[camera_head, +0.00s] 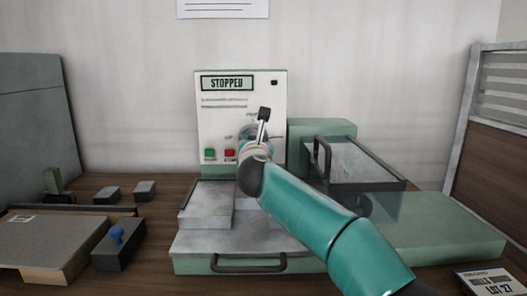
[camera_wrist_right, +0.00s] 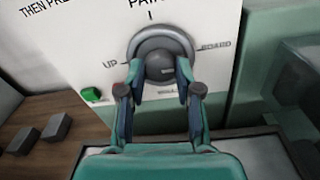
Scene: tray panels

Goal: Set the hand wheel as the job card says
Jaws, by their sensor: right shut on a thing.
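The round grey dial (camera_wrist_right: 164,41) is on the white front panel (camera_wrist_right: 80,40), with a dark knob (camera_wrist_right: 158,63) at its centre. UP is printed at its left, BOARD at its right, and there is a tick above; the lower label is partly covered. My right gripper (camera_wrist_right: 160,74) is shut on the knob, one finger on each side. Which label the knob points to is unclear. In the head view my right wrist covers most of the dial. The panel display (camera_head: 227,83) reads STOPPED. My left gripper is not in view.
A green button (camera_head: 209,154) and a red button (camera_head: 229,154) sit left of my wrist. A LOT 27 card (camera_head: 490,281) lies front right, its small text unreadable. A wall sheet (camera_head: 222,9) is cut off. A blue-knobbed block (camera_head: 117,252) stands left.

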